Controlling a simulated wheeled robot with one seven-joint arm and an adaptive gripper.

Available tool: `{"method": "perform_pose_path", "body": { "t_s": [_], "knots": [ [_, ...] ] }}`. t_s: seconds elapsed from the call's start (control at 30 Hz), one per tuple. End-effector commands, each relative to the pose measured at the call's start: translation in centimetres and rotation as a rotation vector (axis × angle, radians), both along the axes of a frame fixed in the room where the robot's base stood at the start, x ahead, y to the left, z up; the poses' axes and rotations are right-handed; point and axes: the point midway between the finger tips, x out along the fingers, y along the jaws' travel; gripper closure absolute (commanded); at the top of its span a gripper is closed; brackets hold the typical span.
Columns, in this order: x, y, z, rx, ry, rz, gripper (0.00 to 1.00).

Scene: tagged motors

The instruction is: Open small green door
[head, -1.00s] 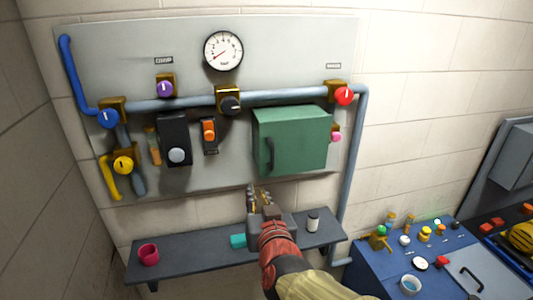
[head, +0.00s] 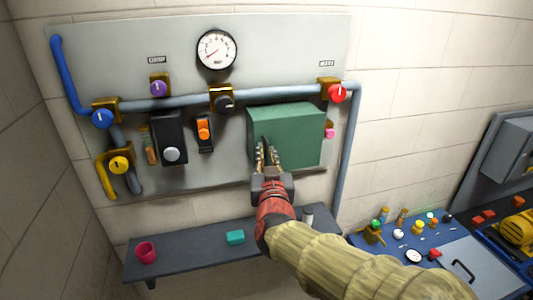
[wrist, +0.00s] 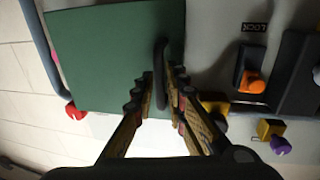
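The small green door (head: 297,134) is the front of a box on the grey wall panel, and it looks closed. Its dark vertical handle (wrist: 161,75) is near the door's edge on the orange switch's side. My gripper (head: 268,158) is raised in front of the handle in the head view. In the wrist view, the two fingers of my gripper (wrist: 163,90) are apart, one on each side of the handle's lower part. Whether either finger touches the handle I cannot tell. In the head view the fingers hide most of the handle.
An orange switch (head: 203,129) and a black box with a white knob (head: 171,154) are left of the door. A red valve knob (head: 337,93) and a pink knob (head: 330,132) are at its right.

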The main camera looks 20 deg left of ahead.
Motion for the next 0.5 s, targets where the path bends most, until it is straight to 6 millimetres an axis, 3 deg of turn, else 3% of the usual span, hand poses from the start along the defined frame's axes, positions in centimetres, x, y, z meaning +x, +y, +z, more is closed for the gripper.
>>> {"method": "perform_pose_path", "body": {
  "t_s": [0.23,0.5],
  "knots": [
    [0.08,0.04,-0.01,0.000,0.000,0.000,0.86],
    [0.06,0.04,0.01,0.000,0.000,0.001,1.00]
  ]
}}
